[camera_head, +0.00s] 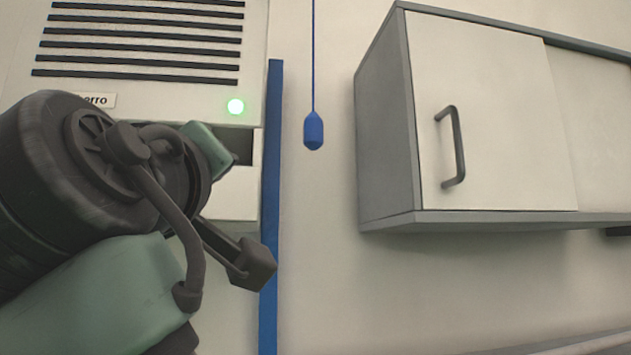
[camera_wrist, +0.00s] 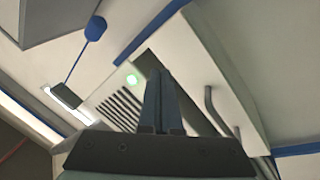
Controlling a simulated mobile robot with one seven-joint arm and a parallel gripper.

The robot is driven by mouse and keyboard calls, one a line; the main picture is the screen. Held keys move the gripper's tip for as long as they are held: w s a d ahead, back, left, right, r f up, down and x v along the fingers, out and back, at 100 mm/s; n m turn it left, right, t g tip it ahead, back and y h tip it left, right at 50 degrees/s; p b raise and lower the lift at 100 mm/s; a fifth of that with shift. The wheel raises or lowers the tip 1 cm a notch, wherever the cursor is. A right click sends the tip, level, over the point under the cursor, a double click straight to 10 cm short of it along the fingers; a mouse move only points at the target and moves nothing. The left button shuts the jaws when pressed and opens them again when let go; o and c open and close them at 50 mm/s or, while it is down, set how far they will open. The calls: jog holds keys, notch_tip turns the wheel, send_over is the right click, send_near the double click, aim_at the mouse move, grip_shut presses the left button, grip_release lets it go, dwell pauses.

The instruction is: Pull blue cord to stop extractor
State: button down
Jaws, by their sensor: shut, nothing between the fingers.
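The blue cord (camera_head: 313,55) hangs straight down in the head view with a blue pull knob (camera_head: 313,131) at its end. In the wrist view the knob (camera_wrist: 95,28) is at the upper left, its cord running to a dark box (camera_wrist: 66,95). The extractor (camera_head: 200,28) is the pale unit with dark slots at the upper left; its green light (camera_head: 235,106) is lit. My gripper (camera_head: 255,265) is below and left of the knob, apart from it. In the wrist view its fingers (camera_wrist: 160,78) are together and empty.
A grey wall cabinet (camera_head: 490,120) with a dark handle (camera_head: 452,147) stands to the right of the cord. A blue vertical strip (camera_head: 270,200) runs beside the extractor. The wall below the knob is clear.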

aim_at(313, 131)
jog(key=d+r+m+g+h+p, duration=0.1)
jog(key=d+r+g+h+p, duration=0.1)
jog(key=d+r+h, duration=0.2)
notch_tip(313, 131, up, 4)
jog(key=h, duration=0.3)
jog(key=shift+s+d+h+p, duration=0.15)
jog(key=shift+s+h+p, duration=0.15)
jog(key=shift+p, duration=0.1)
jog(key=p+x, duration=0.6)
jog(key=x, duration=0.4)
jog(key=shift+w+f, duration=0.1)
